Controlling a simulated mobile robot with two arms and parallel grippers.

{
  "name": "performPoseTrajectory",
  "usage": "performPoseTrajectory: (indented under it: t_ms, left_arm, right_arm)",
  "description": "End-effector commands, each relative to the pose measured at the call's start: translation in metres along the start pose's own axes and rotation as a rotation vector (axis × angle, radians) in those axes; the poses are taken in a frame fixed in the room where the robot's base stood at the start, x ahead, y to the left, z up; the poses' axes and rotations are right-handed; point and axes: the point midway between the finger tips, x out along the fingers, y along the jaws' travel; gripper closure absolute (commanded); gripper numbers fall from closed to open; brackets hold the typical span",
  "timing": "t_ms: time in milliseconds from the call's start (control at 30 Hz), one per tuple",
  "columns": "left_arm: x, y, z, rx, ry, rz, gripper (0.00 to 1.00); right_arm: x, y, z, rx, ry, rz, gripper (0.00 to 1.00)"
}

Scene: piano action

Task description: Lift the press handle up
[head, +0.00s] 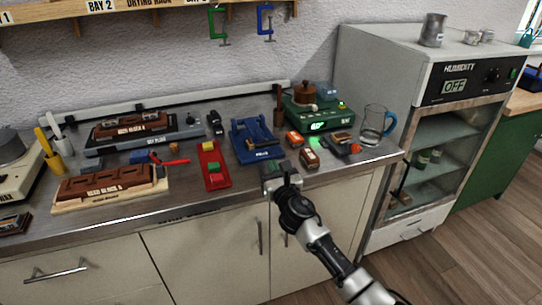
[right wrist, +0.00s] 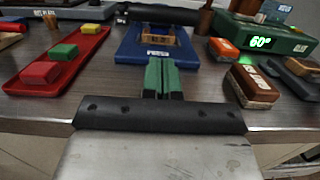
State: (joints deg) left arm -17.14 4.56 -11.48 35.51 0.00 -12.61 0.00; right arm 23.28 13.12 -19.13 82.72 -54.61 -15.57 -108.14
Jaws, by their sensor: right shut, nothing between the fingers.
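The blue press (head: 262,152) stands near the middle of the steel counter. It also shows in the right wrist view (right wrist: 130,50), straight beyond my fingers. A dark bar (right wrist: 158,15) crosses its far side in that view; I cannot tell for sure whether it is the handle. It appears low, close to the press body. My right gripper (head: 268,168) is at the counter's front edge, just in front of the press. Its green fingers (right wrist: 163,78) are together with nothing between them, apart from the bar. My left gripper is not in view.
A red tray (head: 214,165) with green and red blocks lies left of the press. Brown blocks (head: 309,158), a green scale-like device (head: 325,118) and a glass jug (head: 374,125) stand to the right. A humidity cabinet (head: 430,110) bounds the right side.

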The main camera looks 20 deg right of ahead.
Motion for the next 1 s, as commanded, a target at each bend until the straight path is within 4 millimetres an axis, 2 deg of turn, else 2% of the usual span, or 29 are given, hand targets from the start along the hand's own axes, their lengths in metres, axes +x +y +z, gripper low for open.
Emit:
performPoseTrajectory:
  t_ms: [33,200,733,1000]
  left_arm:
    - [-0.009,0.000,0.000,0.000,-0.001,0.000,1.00]
    - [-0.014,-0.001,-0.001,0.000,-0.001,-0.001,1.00]
    - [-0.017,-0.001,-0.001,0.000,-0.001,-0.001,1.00]
    - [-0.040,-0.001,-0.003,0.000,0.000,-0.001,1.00]
  right_arm:
    - [0.007,0.000,0.014,-0.002,-0.004,0.000,1.00]
    - [0.019,0.000,0.024,-0.003,-0.002,0.000,1.00]
    - [0.023,-0.001,0.028,-0.002,0.001,0.000,1.00]
    - [0.024,-0.001,0.041,-0.004,0.043,-0.001,1.00]
